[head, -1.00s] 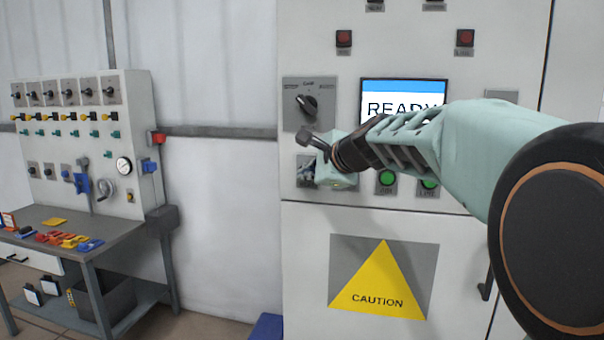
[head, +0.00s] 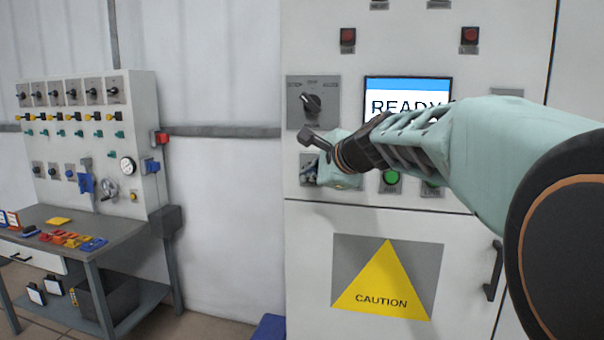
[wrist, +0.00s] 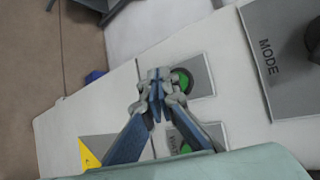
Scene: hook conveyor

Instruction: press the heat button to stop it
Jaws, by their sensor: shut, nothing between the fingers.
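My gripper (head: 309,173) is in front of the lower left of the control cabinet's button row, below the mode switch. Its fingers are shut and empty in the wrist view (wrist: 157,90). There the fingertips overlap the edge of a plate with a green button (wrist: 184,80). A second green button (wrist: 185,149) is partly behind a finger. Contact with either button cannot be told. In the head view my gripper and wrist hide this part of the row.
The control cabinet (head: 310,235) carries the mode switch (head: 311,103), a READY screen (head: 405,92), red lamps and a green button (head: 390,177) to the right. A door handle (head: 494,270) sticks out low right. A workbench (head: 75,243) stands left.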

